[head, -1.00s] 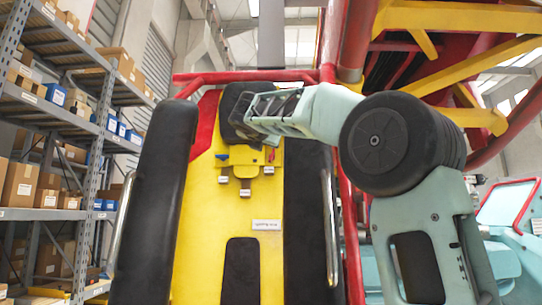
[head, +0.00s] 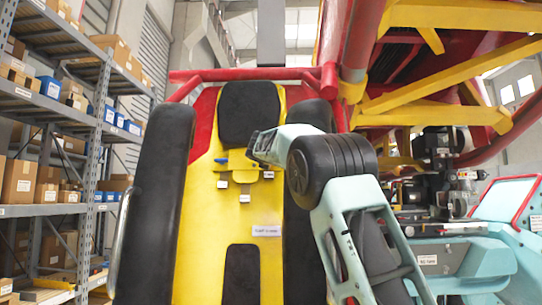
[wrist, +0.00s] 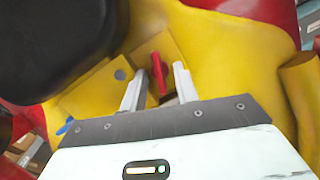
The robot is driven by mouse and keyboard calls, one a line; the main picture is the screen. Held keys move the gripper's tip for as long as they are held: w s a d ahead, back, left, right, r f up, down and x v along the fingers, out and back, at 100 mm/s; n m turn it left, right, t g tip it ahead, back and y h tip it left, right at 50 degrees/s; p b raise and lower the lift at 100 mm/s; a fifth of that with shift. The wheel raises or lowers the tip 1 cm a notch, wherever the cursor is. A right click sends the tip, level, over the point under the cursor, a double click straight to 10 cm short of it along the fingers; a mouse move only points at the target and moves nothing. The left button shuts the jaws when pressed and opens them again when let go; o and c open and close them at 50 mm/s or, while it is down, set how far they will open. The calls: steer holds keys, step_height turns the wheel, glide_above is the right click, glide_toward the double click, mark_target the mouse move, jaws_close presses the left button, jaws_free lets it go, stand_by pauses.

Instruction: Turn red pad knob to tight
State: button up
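The red pad knob (wrist: 157,76) is a thin red handle on a yellow block in the wrist view. It lies between the two fingers of my gripper (wrist: 160,69), with a visible gap on each side. My gripper is open; whether a finger touches the knob I cannot tell. In the head view my gripper (head: 252,150) is at the right end of the yellow bracket (head: 237,162) below the headrest, and it hides the red knob there. A blue knob (head: 221,160) sits at the bracket's left end and also shows in the wrist view (wrist: 65,126).
The black headrest (head: 249,112) is just above the bracket. Black side pads (head: 160,200) flank the yellow seat back (head: 205,230). White labels (head: 244,198) hang below the bracket. A red frame (head: 345,60) rises at right. Shelves with boxes (head: 18,180) stand at left.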

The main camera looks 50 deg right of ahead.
jaws_close()
steer(key=shift+m, duration=0.4)
steer(key=shift+w+r+m+g+y+p, duration=0.15)
steer(key=shift+m+g+p, duration=0.5)
steer(key=shift+m, duration=1.8)
steer(key=shift+m+g+y+p, duration=0.1)
steer(key=shift+m+g+p, duration=0.5)
steer(key=shift+m, duration=1.9)
steer(key=shift+w+r+m+g+y+p, duration=0.15)
steer(key=shift+m+g+p, duration=0.45)
steer(key=shift+m, duration=1.85)
steer(key=shift+f, duration=0.1)
